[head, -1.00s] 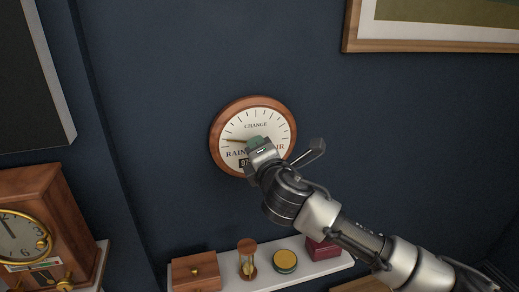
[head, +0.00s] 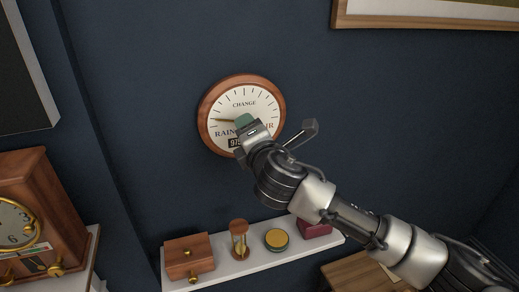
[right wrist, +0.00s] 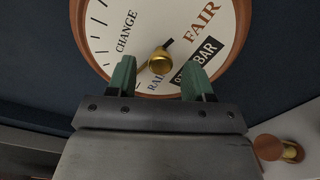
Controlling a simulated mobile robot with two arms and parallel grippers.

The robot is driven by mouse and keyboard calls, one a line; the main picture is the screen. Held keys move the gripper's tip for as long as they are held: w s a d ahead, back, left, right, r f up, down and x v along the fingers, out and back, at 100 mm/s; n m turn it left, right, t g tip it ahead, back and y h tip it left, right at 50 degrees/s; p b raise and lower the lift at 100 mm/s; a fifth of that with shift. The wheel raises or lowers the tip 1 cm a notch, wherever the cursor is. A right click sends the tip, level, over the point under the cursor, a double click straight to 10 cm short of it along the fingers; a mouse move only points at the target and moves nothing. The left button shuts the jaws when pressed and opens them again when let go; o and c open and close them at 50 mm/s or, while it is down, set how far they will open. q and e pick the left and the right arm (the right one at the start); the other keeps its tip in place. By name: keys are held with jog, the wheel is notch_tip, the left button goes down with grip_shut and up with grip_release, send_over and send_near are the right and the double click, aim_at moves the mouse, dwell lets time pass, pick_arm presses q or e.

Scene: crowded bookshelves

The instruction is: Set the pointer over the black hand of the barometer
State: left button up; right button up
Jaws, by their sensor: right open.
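The barometer (head: 208,128) hangs on the dark blue wall, a round wooden rim around a white dial. In the head view a thin hand points left on the dial, just above RAIN. My right gripper (head: 244,124) is in front of the dial's middle and hides it. In the right wrist view the gripper (right wrist: 158,66) is open, its green fingertips on either side of the brass centre knob (right wrist: 160,61); contact cannot be told. A short dark hand end (right wrist: 169,42) shows beyond the knob. The rest of the hands is hard to tell apart. My left gripper is out of view.
Below, a white shelf (head: 210,272) bears a wooden box (head: 188,257), an hourglass (head: 239,240), a round yellow-topped tin (head: 276,240) and a dark red box (head: 314,229). A wooden clock (head: 40,215) stands at left. A picture frame (head: 430,22) hangs at upper right.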

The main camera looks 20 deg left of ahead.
jog(key=b+v, duration=0.3)
jog(key=v, duration=0.6)
jog(key=shift+d+b, duration=0.15)
jog(key=shift+b, duration=0.2)
jog(key=shift+s, duration=0.1)
